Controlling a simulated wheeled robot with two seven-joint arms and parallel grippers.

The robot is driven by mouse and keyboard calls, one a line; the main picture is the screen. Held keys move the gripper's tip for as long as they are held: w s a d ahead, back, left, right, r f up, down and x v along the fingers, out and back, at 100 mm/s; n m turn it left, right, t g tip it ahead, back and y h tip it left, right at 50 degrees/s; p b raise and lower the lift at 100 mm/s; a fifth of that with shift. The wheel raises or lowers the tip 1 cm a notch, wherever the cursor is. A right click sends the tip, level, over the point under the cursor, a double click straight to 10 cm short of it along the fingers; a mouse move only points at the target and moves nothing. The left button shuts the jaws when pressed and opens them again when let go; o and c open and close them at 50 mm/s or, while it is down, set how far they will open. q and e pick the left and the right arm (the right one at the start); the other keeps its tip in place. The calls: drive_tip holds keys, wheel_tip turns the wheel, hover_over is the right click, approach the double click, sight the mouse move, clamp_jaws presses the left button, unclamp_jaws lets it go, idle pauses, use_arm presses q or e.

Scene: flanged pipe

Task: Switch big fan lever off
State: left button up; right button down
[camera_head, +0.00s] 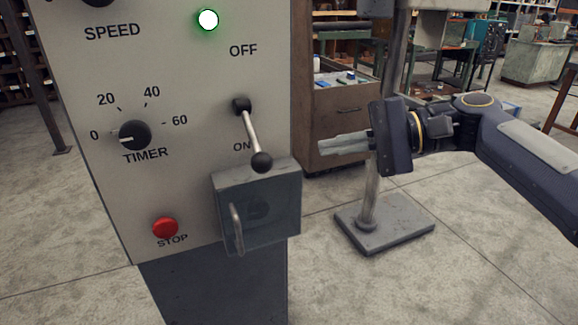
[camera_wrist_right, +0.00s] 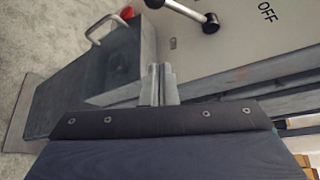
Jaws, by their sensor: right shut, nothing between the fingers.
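The lever (camera_head: 252,134) is on the grey control panel (camera_head: 185,95). Its silver rod runs from a black pivot down to a black ball knob, which sits beside the ON label. The OFF label is above the pivot. My right gripper (camera_head: 322,147) is to the right of the panel, fingers pointing left toward the lever, shut and empty. It is apart from the lever. Its fingers show in the wrist view (camera_wrist_right: 161,70). My left gripper is not in view.
A grey box with a handle (camera_head: 258,210) juts out just below the knob. A red STOP button (camera_head: 165,228), a TIMER dial (camera_head: 135,135) and a lit green lamp (camera_head: 208,20) are on the panel. A post on a square base (camera_head: 385,222) stands behind my right gripper.

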sight(253, 136)
drive_tip(key=s+a, duration=0.2)
drive_tip(key=a, duration=0.7)
drive_tip(key=shift+a+f+b, duration=0.15)
drive_tip(key=shift+f+b, duration=0.1)
drive_tip(key=shift+b, duration=0.15)
